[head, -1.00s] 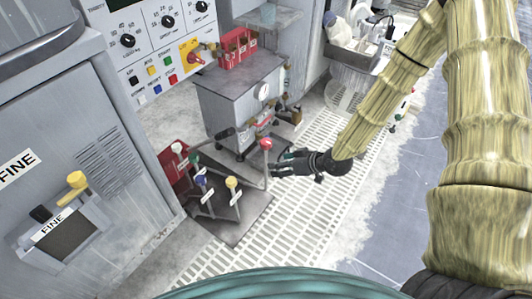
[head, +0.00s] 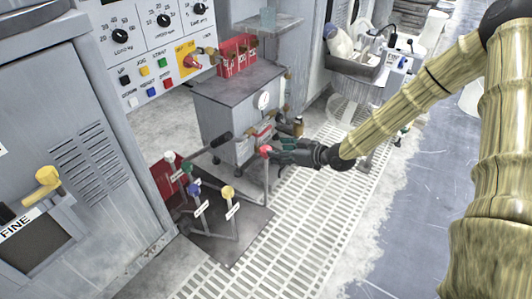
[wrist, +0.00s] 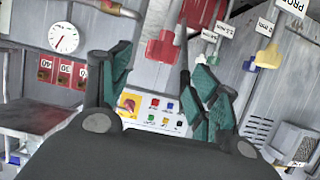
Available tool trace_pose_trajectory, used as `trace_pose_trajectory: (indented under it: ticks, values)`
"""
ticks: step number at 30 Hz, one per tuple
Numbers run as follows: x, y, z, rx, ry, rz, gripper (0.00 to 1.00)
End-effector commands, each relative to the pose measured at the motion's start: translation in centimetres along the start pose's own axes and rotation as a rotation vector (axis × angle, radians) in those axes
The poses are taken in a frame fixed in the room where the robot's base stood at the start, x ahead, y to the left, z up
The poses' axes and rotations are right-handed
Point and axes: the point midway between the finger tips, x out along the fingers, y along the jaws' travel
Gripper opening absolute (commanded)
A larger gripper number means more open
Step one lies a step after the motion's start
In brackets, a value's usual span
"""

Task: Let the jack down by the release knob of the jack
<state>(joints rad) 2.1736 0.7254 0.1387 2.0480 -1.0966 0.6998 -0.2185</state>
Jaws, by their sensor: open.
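A red knob (head: 265,152) tops an upright post at the right of the dark floor plate. It also shows in the wrist view (wrist: 162,48), beyond and between the fingers. My gripper (head: 276,152) is open, its teal fingers pointing left close to this knob; I cannot tell whether they touch it. A red body (head: 167,178), which looks like the jack, is partly hidden behind the levers. A lever with a black grip (head: 219,141) slants up from this group. The frames do not clearly show which knob is the jack's release.
White (head: 169,157), blue (head: 194,188) and yellow (head: 228,191) knobs on labelled stems stand left of the gripper. A grey cabinet (head: 231,111) with a gauge stands behind. A control panel (head: 158,60) is at upper left. The grated floor (head: 290,210) in front is clear.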

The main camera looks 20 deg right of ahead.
Motion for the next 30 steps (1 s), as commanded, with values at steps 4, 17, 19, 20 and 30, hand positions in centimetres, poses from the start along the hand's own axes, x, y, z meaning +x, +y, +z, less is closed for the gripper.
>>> trace_pose_trajectory:
  ticks: [4, 17, 19, 20, 30]
  values:
    - [2.7, -0.1, 0.5, -0.001, -0.002, -0.001, 0.62]
    - [6.7, 0.0, 0.1, 0.001, -0.001, 0.000, 0.62]
    - [6.9, 0.0, 0.1, 0.002, -0.001, 0.000, 0.62]
    - [6.9, 0.0, 0.1, 0.002, -0.001, 0.000, 0.62]
    - [6.9, 0.0, 0.1, 0.002, -0.001, 0.000, 0.38]
